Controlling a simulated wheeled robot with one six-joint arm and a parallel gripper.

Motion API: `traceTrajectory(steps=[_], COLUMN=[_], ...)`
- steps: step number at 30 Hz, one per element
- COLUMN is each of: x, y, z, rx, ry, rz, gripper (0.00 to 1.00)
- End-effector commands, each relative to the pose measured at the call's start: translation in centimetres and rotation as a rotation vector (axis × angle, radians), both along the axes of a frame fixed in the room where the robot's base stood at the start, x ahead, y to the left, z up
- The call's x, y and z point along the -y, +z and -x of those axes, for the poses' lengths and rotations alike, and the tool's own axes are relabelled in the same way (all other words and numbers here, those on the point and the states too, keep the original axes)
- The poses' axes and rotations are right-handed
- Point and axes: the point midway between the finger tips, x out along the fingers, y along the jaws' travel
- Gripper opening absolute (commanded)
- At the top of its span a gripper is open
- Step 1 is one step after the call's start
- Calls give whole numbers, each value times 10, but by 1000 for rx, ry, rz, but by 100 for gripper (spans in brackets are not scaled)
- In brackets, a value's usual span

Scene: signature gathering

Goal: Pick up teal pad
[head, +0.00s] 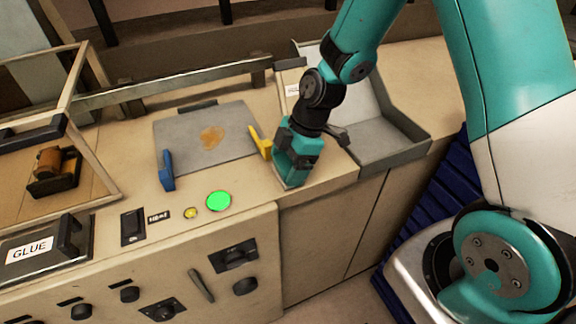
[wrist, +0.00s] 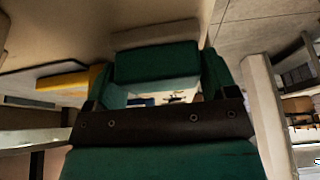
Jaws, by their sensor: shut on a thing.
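My gripper (head: 296,150) points down at the counter just right of the grey plate, between the yellow handle and the grey tray. It is shut on the teal pad (head: 288,168), a small block at or very near the counter top; I cannot tell if it touches. In the wrist view the teal pad (wrist: 155,62) sits between the two teal fingers, with a pale strip along its far edge. The gripper and pad share a similar colour, so their border is hard to see in the head view.
The grey plate (head: 190,142) has an orange-brown stain, a blue handle (head: 167,170) and a yellow handle (head: 259,142). A lit green button (head: 218,201) is near the front edge. The grey tray (head: 405,140) is at right. A glue box (head: 40,252) and a wooden-framed case (head: 90,170) are at left.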

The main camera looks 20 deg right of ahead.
Motion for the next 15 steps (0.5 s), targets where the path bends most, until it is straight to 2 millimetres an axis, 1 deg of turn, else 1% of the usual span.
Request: traceTrajectory(steps=[5, 8, 11, 14, 15], x=[0, 0, 0, 0, 0], y=[7, 17, 33, 58, 70], z=[-1, -1, -1, -1, -2], rx=[3, 5, 7, 10, 11], ry=[0, -1, -1, 0, 0], rz=[-1, -1, 0, 0, -1], gripper=[55, 55, 55, 55, 55])
